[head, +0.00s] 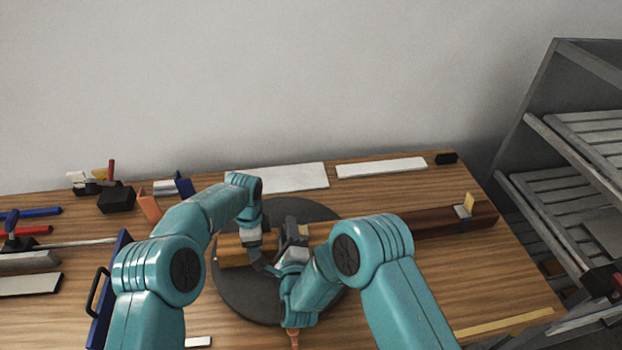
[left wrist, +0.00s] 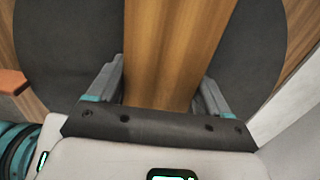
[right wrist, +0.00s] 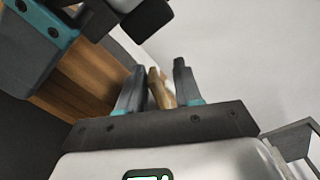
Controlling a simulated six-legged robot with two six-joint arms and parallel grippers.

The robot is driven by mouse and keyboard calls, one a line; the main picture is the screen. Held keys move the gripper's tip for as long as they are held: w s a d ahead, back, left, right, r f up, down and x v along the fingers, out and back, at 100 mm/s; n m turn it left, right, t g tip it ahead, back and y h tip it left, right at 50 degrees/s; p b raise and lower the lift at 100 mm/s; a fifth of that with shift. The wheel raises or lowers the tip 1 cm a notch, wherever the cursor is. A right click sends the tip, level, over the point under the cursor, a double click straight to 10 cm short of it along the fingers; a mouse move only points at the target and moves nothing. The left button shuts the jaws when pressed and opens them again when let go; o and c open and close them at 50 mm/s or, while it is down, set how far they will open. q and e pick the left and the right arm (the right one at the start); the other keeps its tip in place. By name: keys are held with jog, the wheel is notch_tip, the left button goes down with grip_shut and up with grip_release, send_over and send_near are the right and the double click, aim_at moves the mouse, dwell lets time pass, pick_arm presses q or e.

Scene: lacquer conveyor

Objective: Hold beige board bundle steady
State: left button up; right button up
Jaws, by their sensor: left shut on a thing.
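The board bundle (head: 233,252) looks orange-brown and lies over the dark round turntable (head: 240,300). In the left wrist view the wood (left wrist: 175,50) runs between the two fingers of my left gripper (left wrist: 160,95), which is shut on it. In the head view my arms partly hide this grip. My right gripper (head: 292,228) is beside the left one above the turntable. In the right wrist view a narrow tan piece (right wrist: 160,90) shows between its fingers (right wrist: 158,85). I cannot tell whether they press on it.
A long dark brown beam (head: 425,222) with a small clamp extends right. White boards (head: 285,178) and (head: 380,168) lie along the back edge. Tools and a black block (head: 116,199) crowd the left side. A grey rack (head: 560,150) stands at right. The table's right front is mostly clear.

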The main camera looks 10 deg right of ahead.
jog(key=shift+w+d+r, duration=0.1)
jog(key=shift+w, duration=0.65)
jog(key=shift+s+d+r+m, duration=0.15)
jog(key=shift+r+m, duration=0.1)
jog(key=shift+m, duration=0.55)
jog(key=s, duration=1)
jog(key=w, duration=1.1)
jog(key=shift+w+d+f, duration=0.1)
jog(key=shift+w, duration=0.05)
jog(key=m, duration=0.1)
jog(key=d+r+m, duration=0.1)
jog(key=m, duration=0.1)
jog(key=shift+w, duration=0.1)
jog(key=s, duration=1.2)
jog(key=w+d+r+m+h, duration=0.1)
jog(key=w+d+r, duration=0.1)
jog(key=w+r, duration=0.3)
jog(key=w+d+r+m+h, duration=0.2)
jog(key=w+r, duration=0.2)
jog(key=r, duration=0.6)
jog(key=shift+w+r, duration=0.15)
jog(key=shift+w, duration=0.2)
jog(key=shift+d, duration=0.1)
